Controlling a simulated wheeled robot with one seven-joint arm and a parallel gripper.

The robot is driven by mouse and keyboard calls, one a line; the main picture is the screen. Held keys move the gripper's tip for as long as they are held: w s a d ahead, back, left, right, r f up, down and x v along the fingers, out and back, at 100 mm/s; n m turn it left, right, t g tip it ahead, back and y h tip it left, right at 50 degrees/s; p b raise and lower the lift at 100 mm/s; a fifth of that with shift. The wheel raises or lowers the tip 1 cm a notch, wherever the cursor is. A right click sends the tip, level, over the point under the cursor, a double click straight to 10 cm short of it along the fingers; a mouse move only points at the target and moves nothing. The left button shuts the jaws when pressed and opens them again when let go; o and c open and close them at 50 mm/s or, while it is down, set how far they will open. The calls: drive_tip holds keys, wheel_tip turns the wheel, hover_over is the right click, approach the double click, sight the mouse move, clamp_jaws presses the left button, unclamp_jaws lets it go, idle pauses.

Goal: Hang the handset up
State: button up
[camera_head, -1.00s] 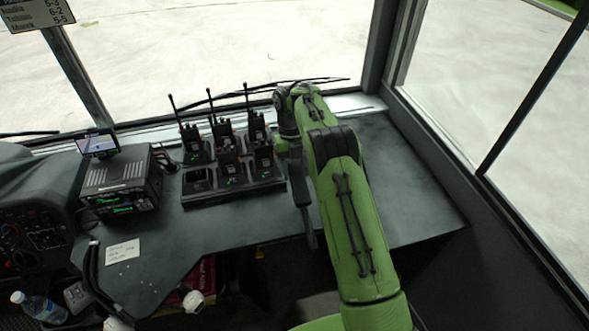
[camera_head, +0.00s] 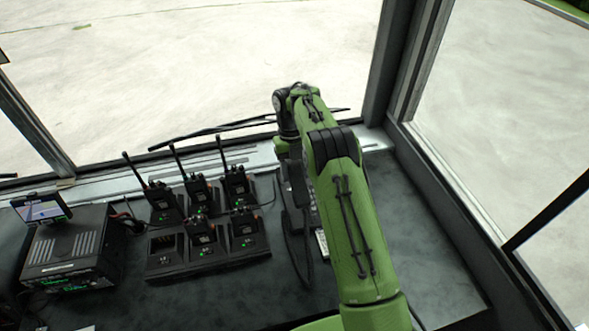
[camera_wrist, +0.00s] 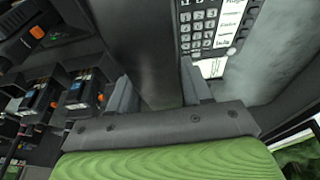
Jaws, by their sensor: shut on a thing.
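My gripper (camera_wrist: 157,88) is shut on the dark handset (camera_wrist: 145,42), which runs up out of the top of the wrist view between the two fingers. In the head view the handset (camera_head: 298,188) shows as a dark bar just left of my green arm. Its far end and my fingers are hidden there. The phone base, with its keypad (camera_wrist: 199,26) and white label strip, lies right beside the handset in the wrist view. In the head view only a sliver of the phone base (camera_head: 321,241) shows beside my arm. I cannot tell whether the handset touches it.
A charging rack (camera_head: 200,262) with several walkie-talkies stands left of my arm; one front slot is empty. A radio unit (camera_head: 68,245) with a small screen (camera_head: 41,208) is farther left. The dark desk (camera_head: 420,230) is clear to the right, up to the window frame.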

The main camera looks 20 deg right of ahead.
drive_tip(key=shift+f+b, duration=3.05)
drive_tip(key=shift+f, duration=0.6)
drive_tip(key=shift+p, duration=0.55)
drive_tip(key=o, duration=1.3)
drive_tip(key=p+v, duration=0.3)
drive_tip(key=v, duration=0.4)
drive_tip(key=shift+r, duration=0.3)
